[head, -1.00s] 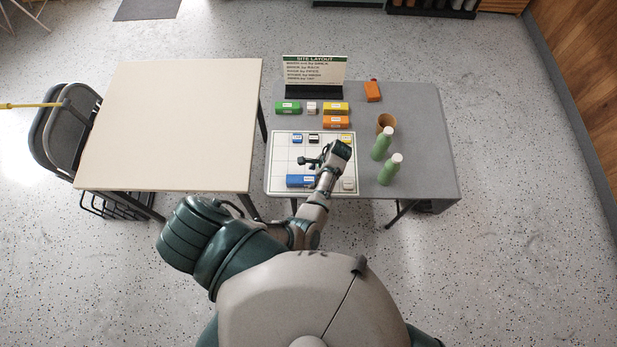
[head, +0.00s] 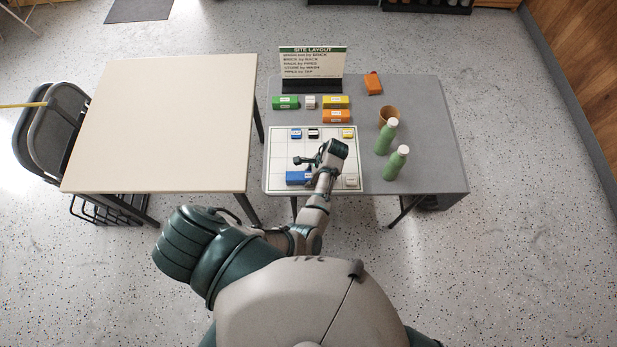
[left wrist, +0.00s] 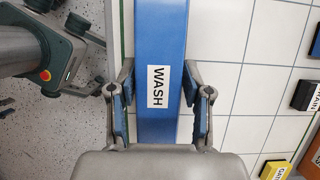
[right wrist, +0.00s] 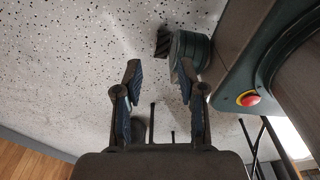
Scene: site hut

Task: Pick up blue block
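A long blue block (head: 297,178) labelled WASH lies on the near left part of the white gridded board (head: 283,155) in the head view. It also fills the middle of the left wrist view (left wrist: 160,45). My left gripper (head: 306,167) is above it, and its fingers (left wrist: 160,100) stand on both sides of the block with small gaps showing. The left gripper is open. A smaller blue block (head: 295,134) sits at the board's far left. My right gripper (right wrist: 162,80) is open and empty, with the speckled floor behind it.
Small black (head: 314,134), yellow (head: 348,133) and white (head: 351,181) blocks also sit on the board. Green bottles (head: 396,163), a brown cup (head: 389,116) and a sign (head: 311,62) stand on the grey table (head: 435,150). The cream table (head: 160,120) at left is bare.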

